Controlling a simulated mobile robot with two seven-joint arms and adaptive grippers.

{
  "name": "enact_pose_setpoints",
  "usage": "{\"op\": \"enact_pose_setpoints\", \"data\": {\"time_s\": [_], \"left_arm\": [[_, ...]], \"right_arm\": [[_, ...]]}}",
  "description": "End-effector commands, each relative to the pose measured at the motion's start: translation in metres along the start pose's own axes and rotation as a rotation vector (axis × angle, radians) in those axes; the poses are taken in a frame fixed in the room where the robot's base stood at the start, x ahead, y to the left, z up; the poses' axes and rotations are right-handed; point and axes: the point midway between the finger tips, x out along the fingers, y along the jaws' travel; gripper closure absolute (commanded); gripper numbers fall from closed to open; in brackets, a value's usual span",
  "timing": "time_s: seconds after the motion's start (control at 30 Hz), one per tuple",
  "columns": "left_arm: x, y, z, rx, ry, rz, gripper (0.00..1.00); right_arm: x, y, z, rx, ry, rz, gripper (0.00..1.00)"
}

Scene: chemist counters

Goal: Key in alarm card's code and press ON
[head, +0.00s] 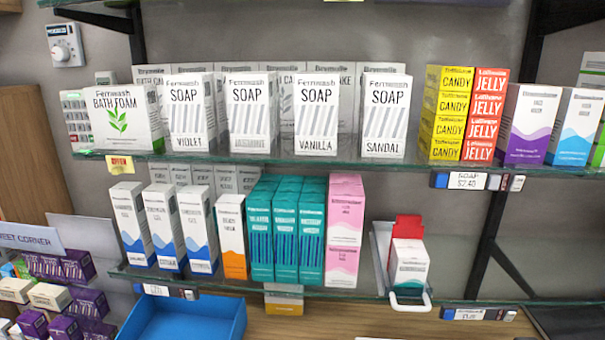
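No alarm card that I can make out is in the head view. At the left end of the upper shelf, a pale panel with rows of small greenish keys (74,118) looks like a keypad. The bath foam box (122,117) stands at its right and may cover part of it; its key labels are too small to read. A white wall unit with a round dial (65,46) is higher up at the left. Neither of my grippers is in view.
Glass shelves hold soap boxes (315,118), yellow candy boxes (445,117) and teal boxes (286,240). A small yellow tag (121,165) hangs under the upper shelf. A blue tray (185,322) and purple boxes (90,302) are lower left.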

Motion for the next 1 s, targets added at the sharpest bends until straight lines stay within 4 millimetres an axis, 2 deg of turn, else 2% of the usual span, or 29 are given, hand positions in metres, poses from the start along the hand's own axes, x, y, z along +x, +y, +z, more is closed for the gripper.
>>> {"op": "enact_pose_setpoints", "data": {"time_s": [0.03,0.07,0.1,0.17,0.2,0.23,1.0], "left_arm": [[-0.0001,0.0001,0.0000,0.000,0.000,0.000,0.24],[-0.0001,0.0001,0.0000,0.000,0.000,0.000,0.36],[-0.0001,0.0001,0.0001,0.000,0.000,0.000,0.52],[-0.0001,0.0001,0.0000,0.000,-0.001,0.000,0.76],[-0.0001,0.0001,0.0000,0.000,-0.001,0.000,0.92],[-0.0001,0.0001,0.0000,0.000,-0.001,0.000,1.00],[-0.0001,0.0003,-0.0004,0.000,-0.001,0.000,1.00]], "right_arm": [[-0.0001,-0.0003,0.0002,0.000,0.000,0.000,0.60],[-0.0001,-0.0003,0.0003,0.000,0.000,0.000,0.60],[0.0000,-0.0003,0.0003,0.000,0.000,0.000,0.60],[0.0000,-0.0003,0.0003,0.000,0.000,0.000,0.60],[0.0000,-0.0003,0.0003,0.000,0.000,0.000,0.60],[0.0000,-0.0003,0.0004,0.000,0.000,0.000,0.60],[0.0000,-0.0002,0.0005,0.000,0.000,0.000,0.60]]}}
